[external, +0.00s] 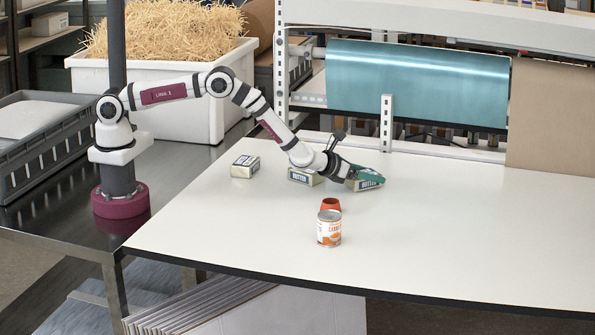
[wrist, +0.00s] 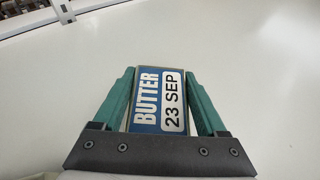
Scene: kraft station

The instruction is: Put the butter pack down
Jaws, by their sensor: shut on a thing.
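My gripper (external: 364,174), with green fingers, is shut on a butter pack (external: 366,185) at the middle of the white table (external: 450,240). In the wrist view the butter pack (wrist: 158,100) sits between the two fingers, its blue and white face reading "BUTTER" and "23 SEP". The pack is low, at or just above the table top; I cannot tell whether it touches. A second butter pack (external: 303,177) lies to the left, partly behind my wrist. A third butter pack (external: 245,166) stands further left.
An orange-red cup (external: 330,204) and a labelled can (external: 329,230) stand close together in front of my gripper. A teal roll (external: 415,82) and a brown paper sheet (external: 550,118) are on a rack behind the table. The right side of the table is clear.

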